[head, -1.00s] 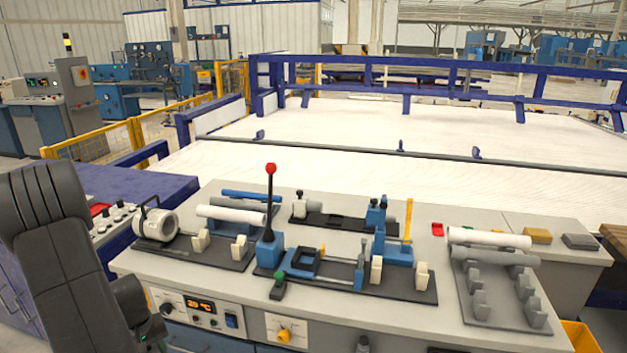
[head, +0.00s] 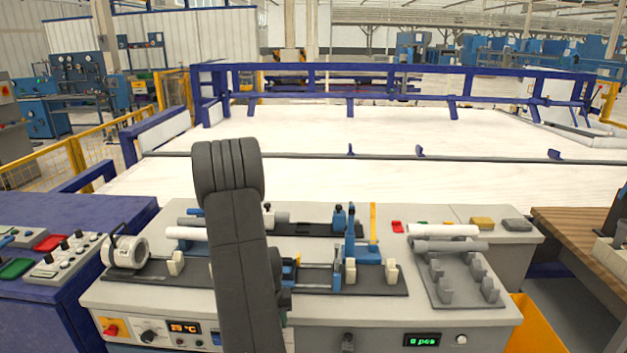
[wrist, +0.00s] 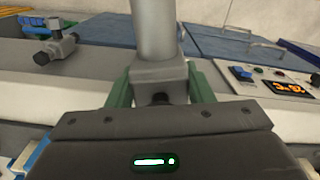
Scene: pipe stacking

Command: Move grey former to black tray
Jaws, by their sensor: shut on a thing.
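In the wrist view my gripper (wrist: 160,97) has its green fingers shut on a grey part (wrist: 153,30). The part is a smooth cylinder with a squared block at its near end, and I take it to be the grey former. Its far end runs out of the top of the picture. In the head view my dark arm stands across the middle of the bench and the gripper and held part are hidden. Dark flat bases lie on the bench, one at the back (head: 315,231) and one at the front (head: 375,288). I cannot tell which is the black tray.
A grey rack (head: 465,294) with upright cradles stands at the right, with a white pipe (head: 443,230) and a grey pipe (head: 450,245) at its back. A white cylindrical device (head: 125,252) stands at the left. Blue fixtures (head: 350,250) crowd the bench middle.

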